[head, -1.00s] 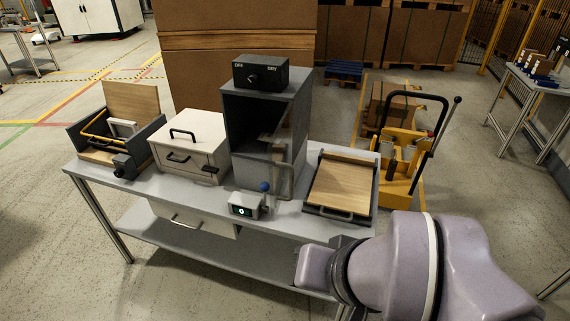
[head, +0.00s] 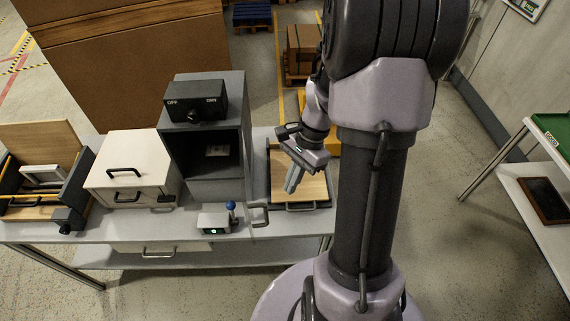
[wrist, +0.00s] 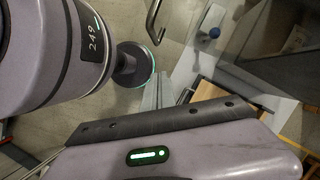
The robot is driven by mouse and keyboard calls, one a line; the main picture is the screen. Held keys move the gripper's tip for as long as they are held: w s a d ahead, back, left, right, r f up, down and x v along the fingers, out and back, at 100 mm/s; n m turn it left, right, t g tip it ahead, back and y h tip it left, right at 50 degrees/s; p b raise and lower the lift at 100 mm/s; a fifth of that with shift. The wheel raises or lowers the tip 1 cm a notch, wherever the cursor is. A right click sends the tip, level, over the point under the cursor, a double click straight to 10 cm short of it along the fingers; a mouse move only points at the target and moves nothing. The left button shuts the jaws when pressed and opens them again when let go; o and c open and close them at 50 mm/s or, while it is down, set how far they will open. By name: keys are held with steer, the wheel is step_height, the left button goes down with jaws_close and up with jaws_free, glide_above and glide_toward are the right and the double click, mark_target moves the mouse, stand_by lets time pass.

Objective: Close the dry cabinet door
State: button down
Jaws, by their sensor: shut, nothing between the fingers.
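The dry cabinet (head: 220,187) is a dark grey box, open at the front, with a pale object inside. Its door stands open, apparently see-through and hard to make out. The door's grey bar handle (head: 259,215) juts out in front of the cabinet's right side. A bar handle, likely the same one, also shows at the top of the wrist view (wrist: 154,24). My gripper (head: 291,185) is shut and empty, above the wooden-topped tray and to the right of the handle, apart from it. In the wrist view its fingers (wrist: 160,95) point toward the handle side.
A control box (head: 195,101) with a knob sits on the cabinet. A small box with a blue-ball lever (head: 214,222) stands in front. The wooden-topped tray (head: 314,190) lies right of the cabinet, a white box (head: 131,170) and an open dark box (head: 77,195) left.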

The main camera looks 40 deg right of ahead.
steer(key=a+f+b, duration=0.1)
steer(key=a+f, duration=0.3)
steer(key=a, duration=0.1)
steer(key=shift+a, duration=0.25)
steer(key=shift+s+a, duration=0.1)
